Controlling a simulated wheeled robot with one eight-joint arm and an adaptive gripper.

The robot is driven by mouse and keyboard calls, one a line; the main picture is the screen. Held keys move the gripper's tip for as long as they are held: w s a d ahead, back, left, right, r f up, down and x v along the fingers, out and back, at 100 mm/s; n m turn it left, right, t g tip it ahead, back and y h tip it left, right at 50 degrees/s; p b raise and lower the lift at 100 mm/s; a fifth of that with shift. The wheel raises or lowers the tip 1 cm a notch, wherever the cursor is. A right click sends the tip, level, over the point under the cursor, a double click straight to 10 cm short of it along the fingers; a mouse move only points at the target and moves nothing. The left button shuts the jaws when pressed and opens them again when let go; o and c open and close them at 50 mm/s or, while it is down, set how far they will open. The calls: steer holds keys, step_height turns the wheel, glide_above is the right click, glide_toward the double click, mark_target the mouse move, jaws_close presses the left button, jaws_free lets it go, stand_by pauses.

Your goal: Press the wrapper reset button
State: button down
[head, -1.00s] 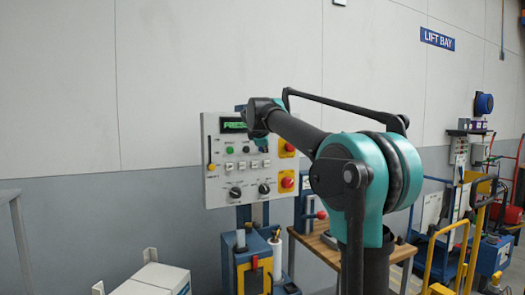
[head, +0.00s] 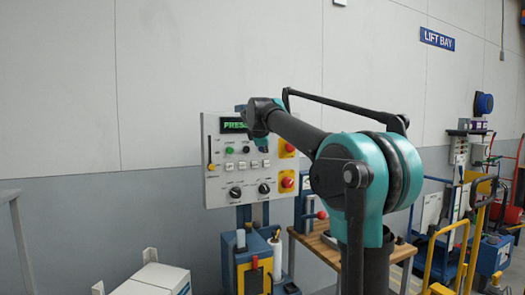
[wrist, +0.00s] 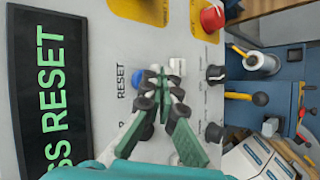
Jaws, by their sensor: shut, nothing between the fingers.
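The grey control panel (head: 213,175) of the wrapper stands in front of the wall, with a row of buttons under a lit display (head: 233,125). In the wrist view the display (wrist: 48,90) reads "SS RESET" in green. A blue button (wrist: 150,73) sits beside the printed label RESET (wrist: 121,80), partly hidden by my fingers. My gripper (wrist: 163,76) is shut and empty, its fingertips over or just beside this button. I cannot tell whether they touch it. In the head view my gripper (head: 263,144) and arm cover that part of the panel.
A red mushroom button (wrist: 212,18) on yellow and black knobs (wrist: 215,73) are close by on the panel. White keys (wrist: 177,67) lie just beside the fingertips. A wooden table (head: 318,240) and a yellow trolley (head: 440,262) stand to the right.

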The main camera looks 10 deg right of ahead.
steer(key=shift+w, duration=0.15)
steer(key=shift+w+a, duration=0.1)
steer(key=shift+w, duration=0.15)
steer(key=shift+w+a, duration=0.2)
steer(key=shift+w, duration=0.25)
stand_by(1.0)
stand_by(0.3)
steer(key=shift+s+d, duration=0.3)
steer(key=shift+s, duration=0.55)
steer(key=shift+s, duration=0.1)
steer(key=shift+s+d, duration=0.25)
steer(key=shift+s, duration=0.5)
steer(key=shift+s+d, duration=0.3)
steer(key=shift+s, duration=0.5)
steer(key=shift+s+d, duration=0.25)
steer(key=shift+s, duration=0.5)
